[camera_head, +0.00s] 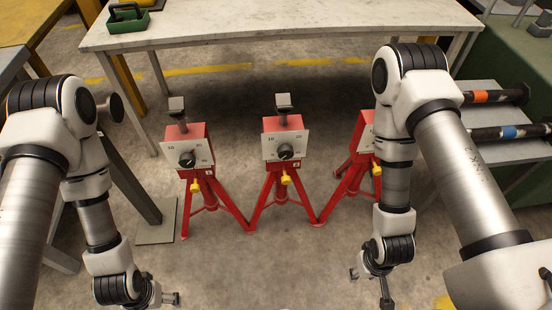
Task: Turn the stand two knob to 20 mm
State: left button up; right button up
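Three red tripod stands stand in a row on the floor. The middle stand (282,192) carries a pale dial plate (299,146) with a black knob (285,152). Its small markings are too blurred for me to read the setting. The left stand (199,186) has a similar plate and knob. The right stand (346,190) is partly hidden behind my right arm. My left gripper (165,297) is low at the left, apart from the stands; its fingers are unclear. My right gripper (370,284) is low at the right, apart from the stands, with fingers spread and nothing between them.
A pale table (270,27) stands behind the stands, with a green tray (128,20) on its left. A grey rack at the right holds dark rollers with an orange band (481,97) and a blue band (510,132). The floor before the stands is clear.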

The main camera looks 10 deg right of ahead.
aim_at(285, 152)
jog(key=l+z, duration=0.15)
jog(key=l, duration=0.4)
jog(key=l+z, duration=0.2)
jog(key=l, duration=0.35)
jog(key=i+l+z, duration=0.15)
jog(key=l, duration=0.4)
